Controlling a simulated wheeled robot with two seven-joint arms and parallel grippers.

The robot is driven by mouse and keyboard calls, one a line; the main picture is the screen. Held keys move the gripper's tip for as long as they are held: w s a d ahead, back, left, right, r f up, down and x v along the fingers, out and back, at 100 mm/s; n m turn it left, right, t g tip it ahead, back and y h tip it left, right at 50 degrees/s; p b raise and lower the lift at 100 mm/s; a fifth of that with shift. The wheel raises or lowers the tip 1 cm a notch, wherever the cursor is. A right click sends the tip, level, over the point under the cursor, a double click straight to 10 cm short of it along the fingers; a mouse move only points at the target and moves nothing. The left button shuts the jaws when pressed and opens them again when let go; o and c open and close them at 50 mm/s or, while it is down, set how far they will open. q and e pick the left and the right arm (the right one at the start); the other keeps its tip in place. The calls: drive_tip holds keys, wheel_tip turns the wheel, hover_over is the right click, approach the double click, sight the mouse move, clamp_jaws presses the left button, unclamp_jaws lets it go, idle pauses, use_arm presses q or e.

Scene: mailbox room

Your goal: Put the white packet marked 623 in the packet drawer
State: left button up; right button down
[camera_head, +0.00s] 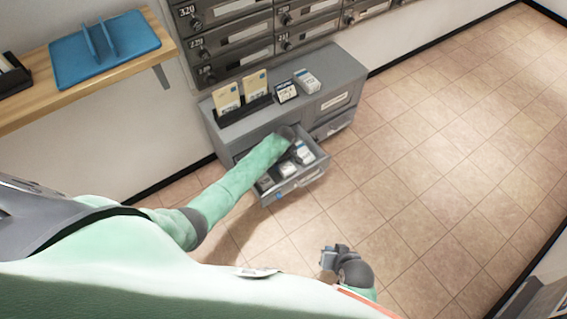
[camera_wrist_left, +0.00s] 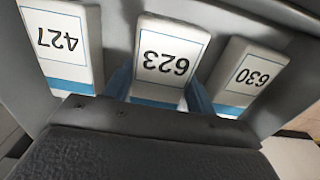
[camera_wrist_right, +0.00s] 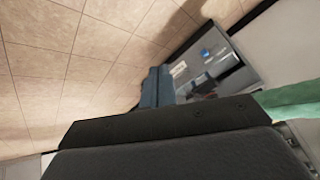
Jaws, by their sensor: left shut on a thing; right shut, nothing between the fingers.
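The white packet marked 623 (camera_wrist_left: 165,58) has a blue band and looks upside down in the left wrist view. My left gripper (camera_wrist_left: 160,96) is shut on it, with a blue finger on each side. The packet is inside the open packet drawer (camera_head: 299,182), between the packets marked 427 (camera_wrist_left: 62,42) and 630 (camera_wrist_left: 246,76). I cannot tell whether it touches the drawer floor. In the head view my left forearm and hand reach over the drawer and partly hide it. My right gripper (camera_head: 328,258) is shut and empty, over open floor.
The grey cabinet (camera_head: 345,72) carries a black rack with cards, a small sign and a white packet stack (camera_head: 307,81) on top. Mailboxes (camera_head: 235,38) line the wall above. A wooden shelf (camera_head: 95,75) with a blue tray is at left. The tiled floor at right is clear.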

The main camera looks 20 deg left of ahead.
use_arm(q)
drive_tip(key=o, duration=1.1)
drive_tip(key=shift+o, duration=0.2)
